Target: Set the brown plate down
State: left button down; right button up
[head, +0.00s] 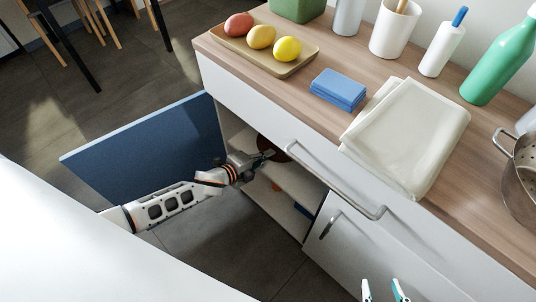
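The brown plate (273,148) is a dark brown disc inside the open cabinet, just under the counter. Its far part is hidden by the cabinet front, and the fingers cover some of it. My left gripper (265,156) reaches into the cabinet past the open blue door and is at the plate's near edge, seemingly shut on it. The plate appears above the shelf; any contact with a surface below it cannot be made out. My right gripper (385,290) shows only its teal-tipped fingers at the bottom edge, apart and empty.
The blue door (145,139) stands open beside my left arm. The cabinet shelf (290,186) has a small orange item (276,187); a blue item (303,210) is lower. The counter above holds a fruit tray (226,42), blue cloths (338,88), a pale cloth (405,135) and a pot (520,178).

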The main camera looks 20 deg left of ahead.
pick_arm(q)
jog(key=shift+f, duration=0.45)
pick_arm(e)
jog(key=shift+a+f, duration=0.1)
jog(key=shift+a, duration=0.05)
pick_arm(q)
jog(key=c, duration=2.6)
grip_release()
pick_arm(e)
jog(key=shift+w+a+r, duration=0.1)
jog(key=shift+w+r, duration=0.2)
pick_arm(q)
jog(key=shift+o, duration=0.2)
pick_arm(e)
jog(key=shift+r, duration=0.1)
